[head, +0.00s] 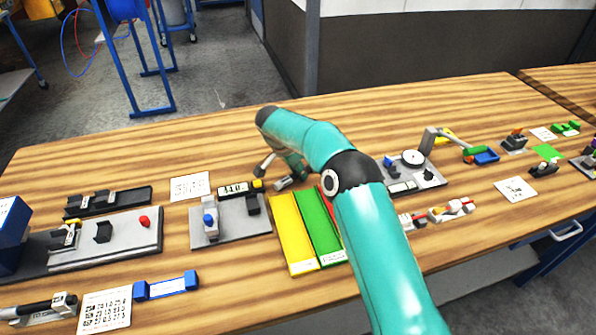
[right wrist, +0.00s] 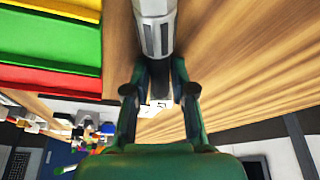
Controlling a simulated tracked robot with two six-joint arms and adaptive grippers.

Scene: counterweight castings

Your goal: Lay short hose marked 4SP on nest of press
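My right gripper (head: 288,170) is low over the far middle of the bench, right of the small display. In the right wrist view its green fingers (right wrist: 159,75) close on a short dark hose with a slotted grey metal end (right wrist: 154,28). A grey end of the hose (head: 281,184) shows in the head view. Its marking cannot be read. A grey plate fixture with a blue knob (head: 210,222) stands left of the gripper; a longer grey fixture with a red knob (head: 127,237) is farther left. I cannot tell which is the press. My left gripper is out of view.
Yellow (head: 291,232) and green (head: 316,226) trays, with a red one beside them, lie under my right arm. A dial gauge stand (head: 413,160) is to the right. A blue holder (head: 166,286) and another hose (head: 36,308) lie front left. The back of the bench is clear.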

